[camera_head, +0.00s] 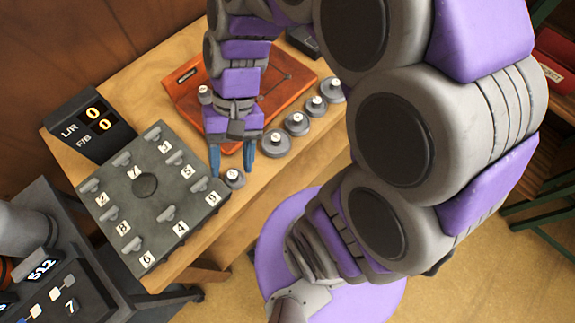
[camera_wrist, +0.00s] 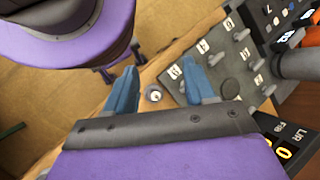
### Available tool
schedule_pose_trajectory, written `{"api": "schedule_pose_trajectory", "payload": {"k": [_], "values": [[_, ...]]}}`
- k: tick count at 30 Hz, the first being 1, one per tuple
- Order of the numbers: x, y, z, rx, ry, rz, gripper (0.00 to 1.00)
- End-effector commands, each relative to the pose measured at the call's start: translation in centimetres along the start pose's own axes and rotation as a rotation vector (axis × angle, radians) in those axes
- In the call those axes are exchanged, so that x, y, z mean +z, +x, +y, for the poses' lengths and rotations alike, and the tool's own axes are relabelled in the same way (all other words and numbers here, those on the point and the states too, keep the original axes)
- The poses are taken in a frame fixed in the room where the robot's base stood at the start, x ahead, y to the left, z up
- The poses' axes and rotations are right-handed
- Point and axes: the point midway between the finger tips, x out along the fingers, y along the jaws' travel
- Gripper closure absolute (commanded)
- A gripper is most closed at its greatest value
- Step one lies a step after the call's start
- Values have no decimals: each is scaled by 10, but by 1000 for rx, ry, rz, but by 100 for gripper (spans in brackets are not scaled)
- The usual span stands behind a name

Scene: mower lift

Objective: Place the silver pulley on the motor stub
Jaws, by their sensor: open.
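My gripper (camera_head: 232,160) is open, its two blue fingers pointing down over the table edge. A small silver-grey disc with a bright centre (camera_head: 234,178) lies just past the fingertips. In the wrist view this disc (camera_wrist: 153,95) shows between the open fingers (camera_wrist: 160,88), not gripped. Several similar round grey pieces stand in a row to the right, the largest (camera_head: 275,143) nearest the gripper. Another small grey round piece (camera_head: 205,94) is at the orange board's left part. I cannot tell which piece is the silver pulley, or make out the motor stub for certain.
A dark panel with numbered levers (camera_head: 144,183) lies left of the gripper, beside a display reading zeros (camera_head: 92,118). The orange board (camera_head: 290,75) lies behind the gripper on the wooden table (camera_head: 150,85). A dark console with a 512 display (camera_head: 42,268) stands at lower left.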

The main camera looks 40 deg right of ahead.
Motion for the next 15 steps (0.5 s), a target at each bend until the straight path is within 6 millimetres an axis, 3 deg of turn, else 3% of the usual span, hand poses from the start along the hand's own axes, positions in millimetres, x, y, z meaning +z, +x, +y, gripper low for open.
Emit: {"api": "schedule_pose_trajectory", "payload": {"k": [6, 15], "values": [[35, 1, 40, 200, -119, 130, 46], [58, -4, 82, 371, -209, 247, 46]]}}
